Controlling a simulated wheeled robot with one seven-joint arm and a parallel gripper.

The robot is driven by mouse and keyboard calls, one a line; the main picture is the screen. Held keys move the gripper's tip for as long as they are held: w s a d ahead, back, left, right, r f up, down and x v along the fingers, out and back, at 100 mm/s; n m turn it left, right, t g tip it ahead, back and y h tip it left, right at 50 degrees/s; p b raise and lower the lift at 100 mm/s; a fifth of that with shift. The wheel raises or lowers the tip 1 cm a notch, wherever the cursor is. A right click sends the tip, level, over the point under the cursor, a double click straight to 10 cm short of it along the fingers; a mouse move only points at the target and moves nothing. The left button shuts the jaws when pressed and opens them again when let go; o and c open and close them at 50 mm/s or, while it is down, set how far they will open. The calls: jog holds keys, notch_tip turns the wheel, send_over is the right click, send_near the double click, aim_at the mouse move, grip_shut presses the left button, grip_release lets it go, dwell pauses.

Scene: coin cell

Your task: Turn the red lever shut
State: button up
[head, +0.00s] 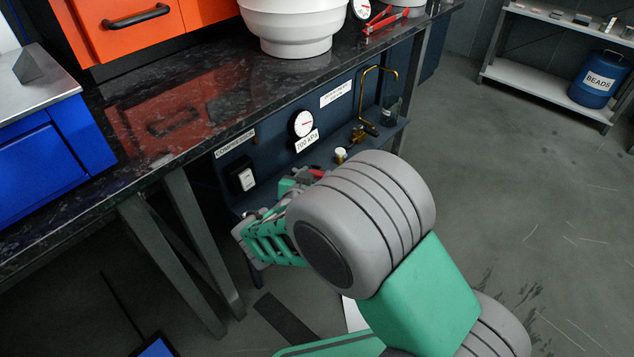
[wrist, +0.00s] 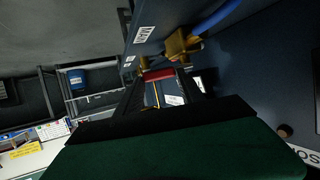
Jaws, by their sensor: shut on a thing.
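The red lever (wrist: 158,74) shows in the wrist view between the tips of my two dark fingers, in front of a brass valve body (wrist: 180,45). My gripper (wrist: 162,80) is shut on it. In the head view a small red part of the lever (head: 317,172) shows beside my arm, under the bench. My gripper is mostly hidden there behind my wrist. The lever's exact angle is hard to tell in either view.
A dark blue panel under the bench (head: 140,125) carries a gauge (head: 303,123) labelled 700 kPa, a white switch (head: 243,180) and a bent brass pipe (head: 378,72). A bench leg (head: 190,240) stands to the left. Open floor lies to the right.

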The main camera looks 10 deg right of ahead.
jog(key=m+h, duration=0.1)
jog(key=a+g+b, duration=0.1)
jog(key=m+h, duration=0.1)
jog(key=shift+s+a+f+m+g+h+b, duration=0.15)
jog(key=shift+s+f+m+g+h+b, duration=0.15)
jog(key=shift+g+b, duration=0.1)
jog(key=shift+s+a+r+m+g+h, duration=0.1)
jog(key=shift+a+m+g+h, duration=0.1)
jog(key=shift+m+g+h, duration=0.35)
jog(key=shift+a+m+g+h, duration=0.2)
jog(key=shift+m+g+h, duration=0.15)
jog(key=shift+m+g, duration=0.35)
jog(key=shift+b, duration=0.3)
jog(key=o, duration=1.4)
jog(key=shift+c, duration=0.2)
jog(key=shift+r, duration=0.1)
jog(key=shift+s+a+r, duration=0.15)
jog(key=shift+a+r, duration=0.05)
jog(key=shift+a, duration=0.05)
jog(key=p+v, duration=0.3)
jog(key=v, duration=0.4)
jog(key=shift+s+a+f, duration=0.1)
jog(key=shift+f, duration=0.05)
